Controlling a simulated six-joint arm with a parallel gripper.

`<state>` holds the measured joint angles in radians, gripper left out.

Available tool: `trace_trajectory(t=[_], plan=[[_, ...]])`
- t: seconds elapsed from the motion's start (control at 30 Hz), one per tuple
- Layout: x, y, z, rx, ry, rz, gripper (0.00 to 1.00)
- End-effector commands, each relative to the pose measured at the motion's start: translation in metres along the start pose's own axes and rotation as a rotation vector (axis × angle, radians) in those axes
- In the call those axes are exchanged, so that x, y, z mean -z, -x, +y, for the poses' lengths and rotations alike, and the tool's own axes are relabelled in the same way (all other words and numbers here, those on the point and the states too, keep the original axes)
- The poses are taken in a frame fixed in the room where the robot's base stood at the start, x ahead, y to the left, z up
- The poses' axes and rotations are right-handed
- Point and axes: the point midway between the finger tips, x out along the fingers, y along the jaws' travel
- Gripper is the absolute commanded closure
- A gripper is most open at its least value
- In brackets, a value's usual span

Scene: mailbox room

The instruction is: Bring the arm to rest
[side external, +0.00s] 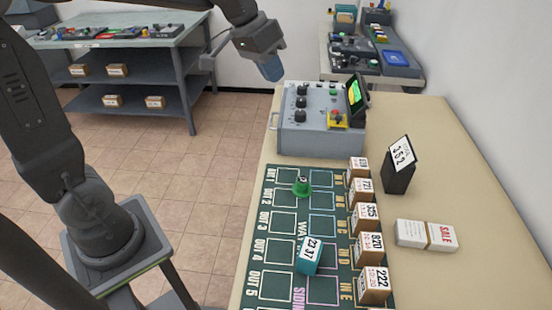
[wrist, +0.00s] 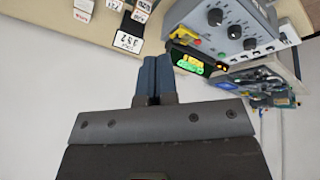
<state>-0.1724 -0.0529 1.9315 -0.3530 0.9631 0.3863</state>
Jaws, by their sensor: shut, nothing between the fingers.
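My gripper (side external: 272,69) is up in the air at the top middle of the side view, left of and above the grey control box (side external: 312,140). Its blue fingers are together and hold nothing. In the wrist view my gripper (wrist: 156,62) shows the two blue fingers side by side, with the control box (wrist: 228,22) beyond them to the upper right. My arm stretches from the lower left across the top of the side view.
The beige table (side external: 437,150) carries a green mat (side external: 252,224) with a green piece (side external: 302,188), a teal block (side external: 308,256) and several numbered boxes (side external: 363,220). Shelves (side external: 130,75) stand behind; tiled floor is open.

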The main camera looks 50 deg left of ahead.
Motion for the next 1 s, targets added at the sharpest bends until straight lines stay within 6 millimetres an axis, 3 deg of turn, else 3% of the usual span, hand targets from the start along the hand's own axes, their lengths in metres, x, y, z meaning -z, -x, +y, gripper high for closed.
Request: trace_trajectory(t=[0.1,0.3,0.5,0.67,1.0], plan=[[-0.049,0.020,0.020,0.061,-0.007,0.019,1.00],[-0.127,0.033,0.033,0.155,-0.008,0.063,1.00],[-0.177,0.030,0.032,0.212,-0.005,0.105,1.00],[-0.191,0.028,0.031,0.228,-0.003,0.117,1.00],[-0.191,0.028,0.030,0.229,-0.002,0.117,1.00]])
